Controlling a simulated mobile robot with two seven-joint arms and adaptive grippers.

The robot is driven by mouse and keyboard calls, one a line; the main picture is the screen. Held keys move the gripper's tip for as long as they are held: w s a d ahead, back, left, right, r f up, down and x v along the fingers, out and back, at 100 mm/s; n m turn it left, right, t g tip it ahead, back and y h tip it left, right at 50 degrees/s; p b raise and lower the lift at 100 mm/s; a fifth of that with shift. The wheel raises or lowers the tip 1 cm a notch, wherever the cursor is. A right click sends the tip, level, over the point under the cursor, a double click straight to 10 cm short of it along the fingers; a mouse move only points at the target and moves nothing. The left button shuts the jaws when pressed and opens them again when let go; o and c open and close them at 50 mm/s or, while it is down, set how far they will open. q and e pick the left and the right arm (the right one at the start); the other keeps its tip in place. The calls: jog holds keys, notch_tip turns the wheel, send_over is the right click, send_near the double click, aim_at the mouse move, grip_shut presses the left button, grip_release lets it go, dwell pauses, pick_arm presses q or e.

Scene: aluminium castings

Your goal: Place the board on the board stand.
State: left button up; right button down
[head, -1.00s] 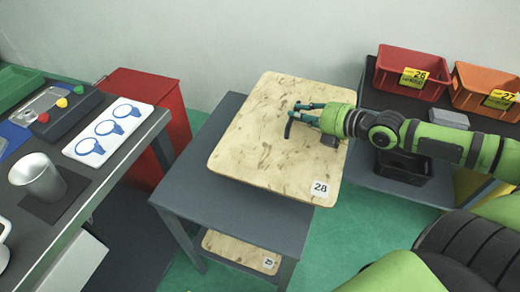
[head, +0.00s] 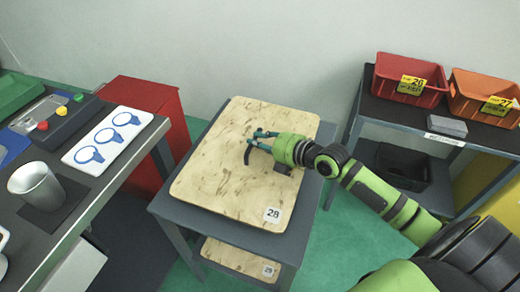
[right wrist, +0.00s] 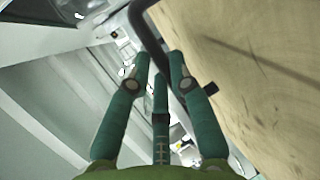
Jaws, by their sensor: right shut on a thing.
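The board (head: 228,175) is a large pale wooden panel with rounded corners, dark streaks and a white label 28. It lies flat over the top of the grey board stand (head: 310,180), roughly in line with it; I cannot tell whether it touches. My right gripper (head: 260,140) is over the board, shut on its dark curved handle (head: 247,154). In the right wrist view the handle (right wrist: 146,30) passes by the teal fingers (right wrist: 162,75), with the board (right wrist: 255,60) along the right. My left gripper is not in view.
Another board labelled 29 (head: 238,259) lies on the stand's lower shelf. A red cabinet (head: 145,105) and a dark workbench (head: 60,235) with a metal cup (head: 38,186) are at left. A rack with red (head: 405,80) and orange (head: 482,97) bins stands at right.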

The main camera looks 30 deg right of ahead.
aim_at(254, 150)
jog(key=shift+f, duration=1.85)
jog(key=c, duration=1.1)
grip_release()
jog(key=shift+s+f, duration=0.1)
jog(key=v, duration=1.2)
jog(key=shift+d+f, duration=0.1)
